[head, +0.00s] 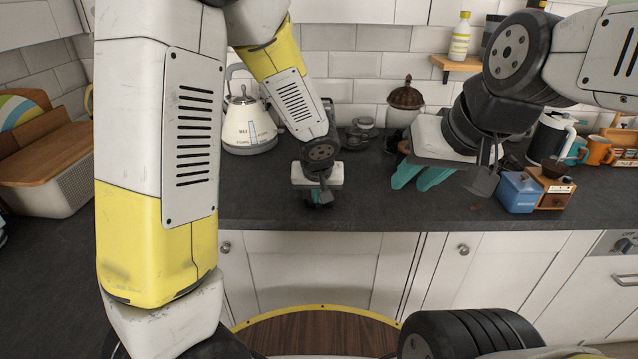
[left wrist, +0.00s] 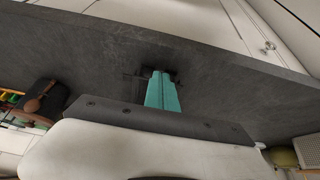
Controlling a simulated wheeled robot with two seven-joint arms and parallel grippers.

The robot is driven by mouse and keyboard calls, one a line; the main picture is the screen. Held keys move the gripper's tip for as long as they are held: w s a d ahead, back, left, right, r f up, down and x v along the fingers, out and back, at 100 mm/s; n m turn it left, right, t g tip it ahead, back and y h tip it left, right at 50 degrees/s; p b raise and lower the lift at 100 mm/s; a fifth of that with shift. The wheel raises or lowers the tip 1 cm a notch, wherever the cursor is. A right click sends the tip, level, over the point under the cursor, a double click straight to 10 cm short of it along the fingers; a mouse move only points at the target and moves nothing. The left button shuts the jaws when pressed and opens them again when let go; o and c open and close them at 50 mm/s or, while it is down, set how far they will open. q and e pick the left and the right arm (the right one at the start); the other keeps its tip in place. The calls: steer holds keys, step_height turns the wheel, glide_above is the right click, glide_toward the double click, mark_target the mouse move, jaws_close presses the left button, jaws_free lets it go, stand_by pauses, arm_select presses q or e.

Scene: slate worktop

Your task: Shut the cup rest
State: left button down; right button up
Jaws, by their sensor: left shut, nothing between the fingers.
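My left gripper (head: 319,200) is low over the dark worktop near its front edge. Its teal fingers are shut with nothing between them, and they also show in the left wrist view (left wrist: 162,88). Dark shapes lie beside the fingertips there; I cannot tell whether they are shadow or a thing. I cannot make out a cup rest for certain; my left arm and gripper hide part of the worktop behind them. A dark grey item with round parts (head: 361,134) stands behind and to the right of the left gripper. My right gripper (head: 418,182) is open and empty above the worktop.
A white kettle (head: 247,122) stands behind my left arm. A blue box (head: 518,192), a wooden grinder (head: 556,190) and an orange mug (head: 598,151) are at the right. The worktop (head: 262,205) left of the left gripper is clear.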

arm_select(q)
steer(key=s+a+r+h, duration=0.1)
steer(key=s+a+r, duration=0.5)
steer(key=s+r, duration=0.3)
steer(key=s+a+r+h, duration=0.1)
steer(key=s+a+r, duration=0.5)
steer(key=s+r, duration=0.4)
steer(key=shift+s+a+m+t, duration=0.3)
steer(key=shift+s+a+t, duration=0.1)
steer(key=shift+s, duration=0.4)
